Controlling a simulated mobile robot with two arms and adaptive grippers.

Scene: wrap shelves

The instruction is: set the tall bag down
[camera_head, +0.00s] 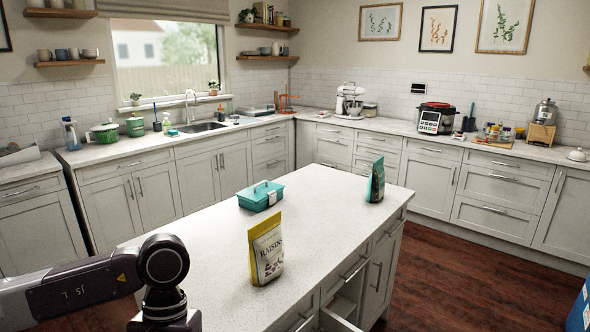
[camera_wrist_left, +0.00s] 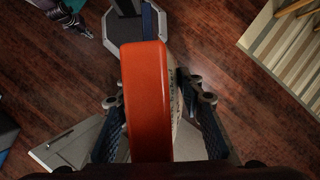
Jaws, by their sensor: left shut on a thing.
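My left gripper (camera_wrist_left: 160,108) is shut on an orange-red, smooth, round-edged thing (camera_wrist_left: 148,90) with a pale printed side, seen end-on in the left wrist view. I cannot tell for sure that it is the tall bag. The floor lies below it. In the head view my left arm comes in from the lower left and its gripper is below the frame. A yellow and white raisins bag (camera_head: 266,250) stands upright on the island top (camera_head: 190,252). A dark teal bag (camera_head: 376,180) stands near its far right corner. What looks like my right gripper (camera_wrist_left: 80,26) shows small in the wrist view.
The front and middle of the island top have bare room. A drawer (camera_head: 342,318) stands open on the island's right side. A striped mat (camera_wrist_left: 285,50) lies on the floor.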

